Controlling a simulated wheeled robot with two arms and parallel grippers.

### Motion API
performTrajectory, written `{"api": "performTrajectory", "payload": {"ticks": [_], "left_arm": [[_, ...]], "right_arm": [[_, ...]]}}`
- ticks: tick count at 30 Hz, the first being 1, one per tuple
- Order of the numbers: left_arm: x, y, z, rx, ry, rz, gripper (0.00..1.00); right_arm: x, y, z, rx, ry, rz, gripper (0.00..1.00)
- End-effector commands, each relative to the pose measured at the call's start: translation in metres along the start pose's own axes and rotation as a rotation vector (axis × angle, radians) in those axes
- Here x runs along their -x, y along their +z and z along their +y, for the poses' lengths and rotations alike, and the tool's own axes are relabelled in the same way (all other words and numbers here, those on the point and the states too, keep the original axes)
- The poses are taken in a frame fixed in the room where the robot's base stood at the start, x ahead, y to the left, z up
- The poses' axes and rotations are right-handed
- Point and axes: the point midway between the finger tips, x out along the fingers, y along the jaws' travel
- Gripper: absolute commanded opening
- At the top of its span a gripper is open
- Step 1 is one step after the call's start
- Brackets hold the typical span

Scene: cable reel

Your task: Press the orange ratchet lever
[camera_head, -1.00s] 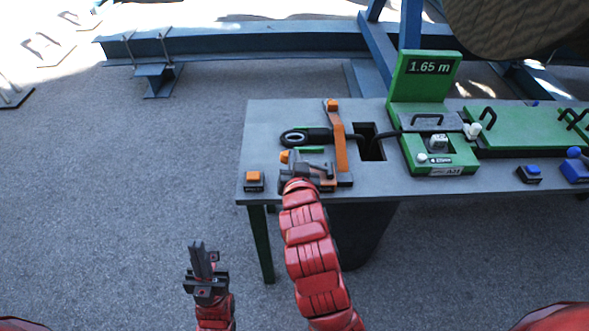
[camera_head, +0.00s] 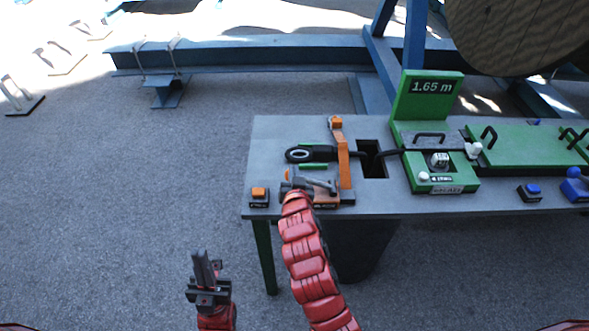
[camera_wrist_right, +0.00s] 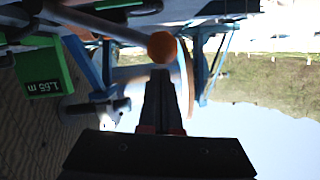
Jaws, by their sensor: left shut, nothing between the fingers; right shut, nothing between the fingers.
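The orange ratchet lever has a grey shaft and an orange round knob (camera_wrist_right: 162,46) in the right wrist view. In the head view the orange knob (camera_head: 286,174) shows small at the table's left front, on the orange-and-grey ratchet unit. My right gripper (camera_head: 297,184) is shut and empty, right at the unit and partly covering it. In the wrist view my right fingertips (camera_wrist_right: 160,74) are just below the knob, very close; I cannot tell whether they touch. My left gripper (camera_head: 201,262) is shut and empty, low in front of the table's left side.
The grey table (camera_head: 222,208) holds an orange button (camera_head: 259,195), an upright orange arm (camera_head: 343,160), a black cable with ring end (camera_head: 299,155), and a green meter (camera_head: 431,97) reading 1.65 m. A dark opening (camera_head: 371,160) is right of the arm.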

Motion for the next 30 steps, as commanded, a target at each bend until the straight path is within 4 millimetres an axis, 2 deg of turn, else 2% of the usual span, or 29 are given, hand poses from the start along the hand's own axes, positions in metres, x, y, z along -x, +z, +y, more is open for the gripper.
{"api": "performTrajectory", "payload": {"ticks": [5,8,15,18,22,30], "left_arm": [[0.004,0.001,0.000,0.000,0.000,0.000,0.00],[0.020,0.003,0.001,0.000,0.000,0.000,0.00],[0.073,0.012,0.004,0.000,0.000,0.000,0.00],[0.088,0.015,0.004,0.000,0.000,0.000,0.00],[0.097,0.016,0.005,0.000,0.000,0.000,0.00],[0.096,0.016,0.005,0.000,0.000,0.000,0.00]], "right_arm": [[-0.001,0.003,-0.001,0.009,0.001,0.000,0.00],[-0.004,0.014,-0.004,0.048,0.009,0.002,0.00],[-0.013,0.046,-0.015,0.243,0.066,0.002,0.00],[-0.016,0.056,-0.017,0.325,0.091,0.001,0.00],[-0.018,0.064,-0.018,0.397,0.114,-0.001,0.00],[-0.018,0.064,-0.018,0.420,0.123,-0.006,0.00]]}}
